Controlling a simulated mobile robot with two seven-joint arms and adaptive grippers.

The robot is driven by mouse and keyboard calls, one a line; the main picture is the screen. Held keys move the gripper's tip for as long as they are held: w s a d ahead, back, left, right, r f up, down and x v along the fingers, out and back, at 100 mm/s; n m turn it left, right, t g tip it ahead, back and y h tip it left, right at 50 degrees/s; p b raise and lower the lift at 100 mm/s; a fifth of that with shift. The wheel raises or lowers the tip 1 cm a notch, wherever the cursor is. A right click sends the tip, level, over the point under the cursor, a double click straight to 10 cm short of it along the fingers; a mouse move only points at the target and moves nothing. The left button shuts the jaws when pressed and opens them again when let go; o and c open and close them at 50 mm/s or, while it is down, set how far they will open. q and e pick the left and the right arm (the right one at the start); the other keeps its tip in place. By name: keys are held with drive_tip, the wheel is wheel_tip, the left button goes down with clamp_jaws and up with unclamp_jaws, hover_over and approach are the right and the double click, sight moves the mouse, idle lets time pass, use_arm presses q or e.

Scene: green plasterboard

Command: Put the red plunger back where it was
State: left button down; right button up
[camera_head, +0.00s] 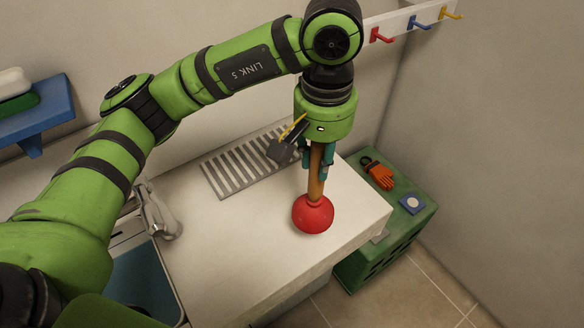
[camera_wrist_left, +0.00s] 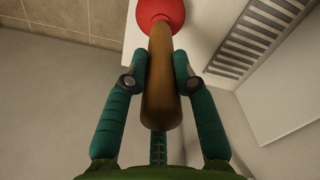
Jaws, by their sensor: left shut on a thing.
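The red plunger (camera_head: 313,214) has a red rubber cup and a brown wooden handle. In the head view it is upright with its cup at the white counter (camera_head: 235,255), near the right end; whether it touches the surface I cannot tell. My left gripper (camera_head: 318,158) is above the cup, shut on the handle. In the left wrist view the two teal fingers of my left gripper (camera_wrist_left: 161,78) are on either side of the handle, and the red cup (camera_wrist_left: 160,12) is at the top edge. My right gripper is not in view.
A slotted grey rack (camera_head: 225,178) lies at the back of the counter. A sink (camera_head: 140,275) and faucet (camera_head: 158,215) are at the left. A green crate (camera_head: 405,225) at the right carries an orange glove (camera_head: 380,174). Coloured hooks (camera_head: 418,22) are on the wall.

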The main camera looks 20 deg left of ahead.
use_arm(q)
drive_tip(key=w+a+f+p, duration=0.2)
drive_tip(key=a+f, duration=0.3)
drive_tip(key=f, duration=0.3)
drive_tip(key=shift+w+a+p, duration=0.15)
drive_tip(key=shift+a+p, duration=0.05)
drive_tip(key=shift+p, duration=0.4)
drive_tip(key=c, duration=1)
unclamp_jaws()
drive_tip(key=shift+r, duration=0.1)
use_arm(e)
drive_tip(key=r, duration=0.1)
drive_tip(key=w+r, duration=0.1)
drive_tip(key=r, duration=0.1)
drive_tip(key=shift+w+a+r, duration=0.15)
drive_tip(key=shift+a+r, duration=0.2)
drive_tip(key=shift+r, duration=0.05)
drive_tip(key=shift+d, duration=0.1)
